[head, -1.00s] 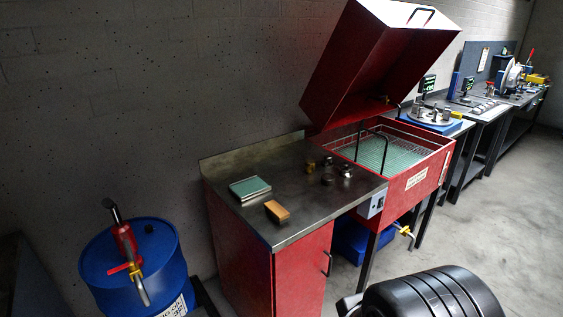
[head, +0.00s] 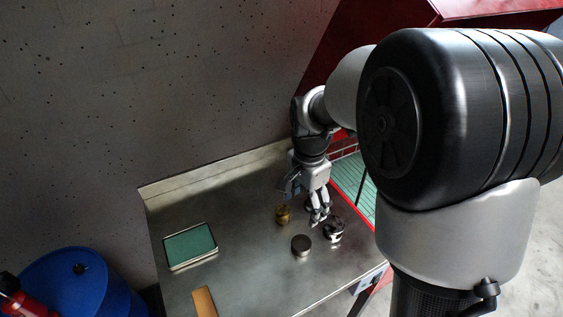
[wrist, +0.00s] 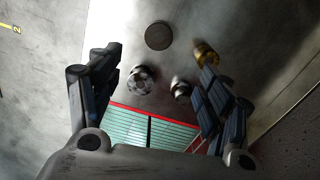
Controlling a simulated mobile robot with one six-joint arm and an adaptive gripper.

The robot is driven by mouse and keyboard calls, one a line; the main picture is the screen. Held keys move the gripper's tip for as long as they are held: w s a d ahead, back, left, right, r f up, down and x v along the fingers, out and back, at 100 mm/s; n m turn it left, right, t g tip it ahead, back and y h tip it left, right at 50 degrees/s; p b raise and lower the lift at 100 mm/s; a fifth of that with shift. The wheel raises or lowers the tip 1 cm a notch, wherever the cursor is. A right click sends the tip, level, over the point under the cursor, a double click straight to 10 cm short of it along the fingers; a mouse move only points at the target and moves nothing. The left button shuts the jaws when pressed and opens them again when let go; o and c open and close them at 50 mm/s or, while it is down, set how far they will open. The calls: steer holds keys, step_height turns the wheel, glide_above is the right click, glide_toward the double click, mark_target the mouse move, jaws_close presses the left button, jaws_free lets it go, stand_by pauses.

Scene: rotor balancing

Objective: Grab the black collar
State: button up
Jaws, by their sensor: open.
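No plain black ring stands out, so I cannot tell for sure which piece is the black collar. The darkest is a round, flat-topped piece (head: 301,244) on the steel bench top, also in the wrist view (wrist: 158,36). A silver-and-black round piece (head: 335,232) stands to its right, also in the wrist view (wrist: 140,79). A smaller shiny piece (wrist: 181,88) is mostly hidden by my gripper in the head view. A brass cylinder (head: 283,214) stands to the left. My gripper (head: 318,220) is open, fingers pointing down above these pieces, holding nothing.
A green-topped tray (head: 190,246) and a tan block (head: 204,301) lie on the left of the bench (head: 245,280). The red washer with its green grid (head: 353,178) adjoins behind. A blue drum (head: 80,290) stands at lower left. My arm hides the right side.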

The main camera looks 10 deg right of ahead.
steer(key=w+f, duration=0.1)
steer(key=f, duration=0.1)
steer(key=b, duration=0.4)
glide_above(301, 242)
steer(key=shift+m, duration=0.3)
steer(key=f, duration=1.1)
steer(key=shift+w, duration=0.25)
steer(key=f, duration=0.1)
steer(key=f+b, duration=0.1)
steer(key=f, duration=0.2)
steer(key=shift+s+f, duration=0.25)
steer(key=shift+s, duration=0.05)
steer(key=shift+f+b, duration=0.3)
steer(key=shift+f, duration=0.05)
steer(key=shift+c, duration=0.2)
steer(key=c, duration=1.5)
